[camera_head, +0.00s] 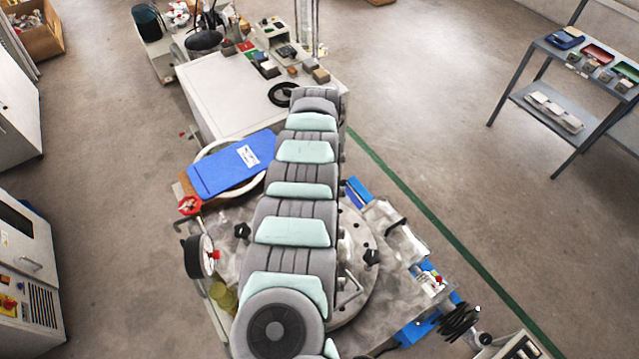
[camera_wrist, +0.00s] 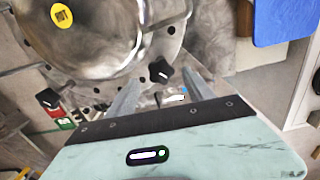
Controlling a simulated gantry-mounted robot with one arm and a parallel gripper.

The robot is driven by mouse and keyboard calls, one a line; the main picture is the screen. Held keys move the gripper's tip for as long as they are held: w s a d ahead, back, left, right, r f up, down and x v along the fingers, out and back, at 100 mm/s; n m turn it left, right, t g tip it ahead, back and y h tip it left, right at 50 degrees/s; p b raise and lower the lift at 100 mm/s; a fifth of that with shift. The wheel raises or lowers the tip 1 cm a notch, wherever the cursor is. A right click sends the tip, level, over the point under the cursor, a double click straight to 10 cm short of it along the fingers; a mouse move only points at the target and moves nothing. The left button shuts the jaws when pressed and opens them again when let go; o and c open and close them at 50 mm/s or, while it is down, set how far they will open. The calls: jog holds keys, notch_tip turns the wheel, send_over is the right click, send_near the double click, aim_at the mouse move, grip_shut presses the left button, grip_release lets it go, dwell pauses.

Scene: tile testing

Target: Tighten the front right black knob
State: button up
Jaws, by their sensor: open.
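In the wrist view, a black knob (camera_wrist: 160,71) sits on the metal flange, and another black knob (camera_wrist: 48,98) is at the far left. In the head view, one black knob (camera_head: 241,231) is left of my arm and one (camera_head: 372,257) is right of it. I cannot tell for certain which wrist-view knob matches which. My gripper (camera_wrist: 161,77) is open, its two fingers apart. The nearer knob appears in the gap between the fingertips, with nothing gripped. Whether the fingers are level with it is unclear. My arm hides the gripper and the machine's middle in the head view.
A blue panel (camera_head: 232,165) lies behind left, and a round gauge (camera_head: 199,256) and red handle (camera_head: 190,205) stand at the left. A white cabinet (camera_head: 230,95) is behind. Open floor lies right.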

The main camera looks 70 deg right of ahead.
notch_tip(320, 180, up, 7)
dwell(0.3)
dwell(0.5)
